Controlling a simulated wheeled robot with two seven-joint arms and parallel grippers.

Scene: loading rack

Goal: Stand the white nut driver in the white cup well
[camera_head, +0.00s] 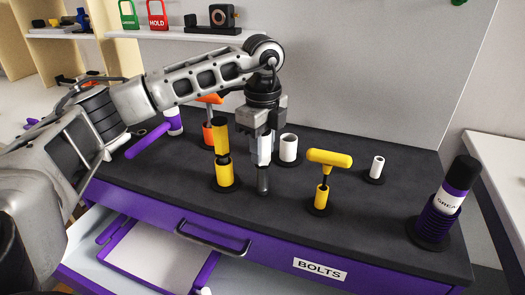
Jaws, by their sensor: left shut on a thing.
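My left gripper (264,132) points down above the black worktop and is shut on the white nut driver (265,149). The driver hangs upright, its white handle partly hidden by the fingers and its grey socket end low over the worktop. A wide white cup well (288,149) on a black base stands just right of the gripper, its top open and apparently empty. A narrower white cup (377,167) on a black base stands further right. The driver is outside both cups. My right gripper is not in view.
A yellow and black tool (221,155) stands close left of the gripper. A yellow T-handle (330,159) stands in a yellow cup (321,198). A grease canister (452,190) stands far right. An open drawer (150,260) lies below.

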